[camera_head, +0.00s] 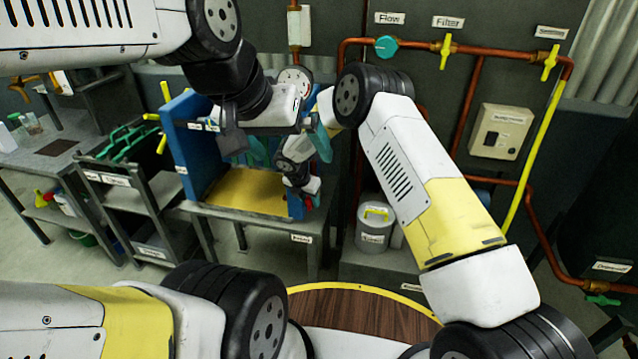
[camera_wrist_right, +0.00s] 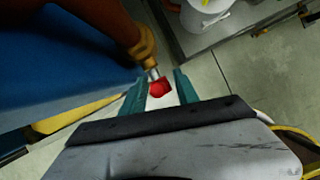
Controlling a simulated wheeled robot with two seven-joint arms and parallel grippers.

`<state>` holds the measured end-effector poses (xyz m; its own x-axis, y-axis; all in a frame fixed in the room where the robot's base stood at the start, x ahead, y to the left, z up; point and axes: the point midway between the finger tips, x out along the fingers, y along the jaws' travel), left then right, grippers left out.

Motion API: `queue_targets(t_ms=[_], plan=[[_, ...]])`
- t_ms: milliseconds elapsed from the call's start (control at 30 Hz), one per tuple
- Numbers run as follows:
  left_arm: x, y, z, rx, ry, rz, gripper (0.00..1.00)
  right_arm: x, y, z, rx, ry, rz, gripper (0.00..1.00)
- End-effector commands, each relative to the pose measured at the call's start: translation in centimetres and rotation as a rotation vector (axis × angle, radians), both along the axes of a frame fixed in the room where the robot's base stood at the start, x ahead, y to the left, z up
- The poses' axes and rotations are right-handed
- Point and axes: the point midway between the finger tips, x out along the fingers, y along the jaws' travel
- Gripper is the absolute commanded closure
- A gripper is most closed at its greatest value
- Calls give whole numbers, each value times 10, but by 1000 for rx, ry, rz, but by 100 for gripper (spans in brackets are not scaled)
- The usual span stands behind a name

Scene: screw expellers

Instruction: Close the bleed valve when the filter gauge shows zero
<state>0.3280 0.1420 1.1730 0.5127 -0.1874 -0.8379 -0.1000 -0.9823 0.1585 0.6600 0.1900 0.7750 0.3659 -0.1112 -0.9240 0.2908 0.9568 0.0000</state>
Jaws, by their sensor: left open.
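A red knob (camera_wrist_right: 159,89) on a brass fitting, seemingly the bleed valve, sits between the teal fingers of my right gripper (camera_wrist_right: 160,92) in the right wrist view. Gaps show on both sides of it, so the gripper is open around it. In the head view the red knob (camera_head: 309,203) is small, at the right foot of the blue press. A round white gauge (camera_head: 294,80) stands behind the press, partly hidden by my left arm; its reading is too small to tell. My left gripper (camera_head: 287,146) is open and empty, above the press.
The blue press frame (camera_head: 184,150) stands on a grey table over a yellow tray (camera_head: 240,192). A grey bucket (camera_head: 375,226) stands right of it. Copper pipes with yellow valve handles (camera_head: 447,51) run along the wall. A shelf cart (camera_head: 143,200) stands left.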

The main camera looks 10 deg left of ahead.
Motion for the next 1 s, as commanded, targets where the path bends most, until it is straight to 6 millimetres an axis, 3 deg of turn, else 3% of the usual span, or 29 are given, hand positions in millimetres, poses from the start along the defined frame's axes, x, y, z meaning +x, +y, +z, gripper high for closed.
queue_targets(t_ms=[200,400,733,1000], plan=[[0,0,0,0,0,0,0,0,0,0,0,0,-1,63],[0,0,0,0,0,0,0,0,0,0,-1,0,-1,100],[0,0,0,0,0,0,0,0,-2,0,14,0,-4,100],[0,0,0,0,0,0,0,0,-5,0,135,-3,-7,100]])
